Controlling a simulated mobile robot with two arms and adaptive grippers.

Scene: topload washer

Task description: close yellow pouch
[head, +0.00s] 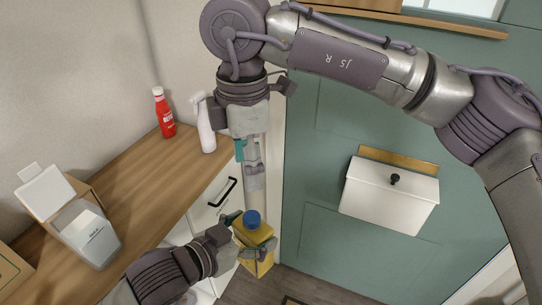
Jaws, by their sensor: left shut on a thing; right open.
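The yellow pouch (264,267) is upright in the lower middle of the head view, off the counter's right side. My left gripper (250,231) is shut on it, with fingers across its upper part hiding some of it. A round blue cap (252,218) shows at the pouch's top. I cannot tell whether it is fully seated. My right gripper (250,152) is open and points down above the cap, apart from it. Nothing is clearly seen between its fingers.
A white lidded box (388,195) hangs on the green wall. A white drawer with a black handle (224,191) is beside my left gripper.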

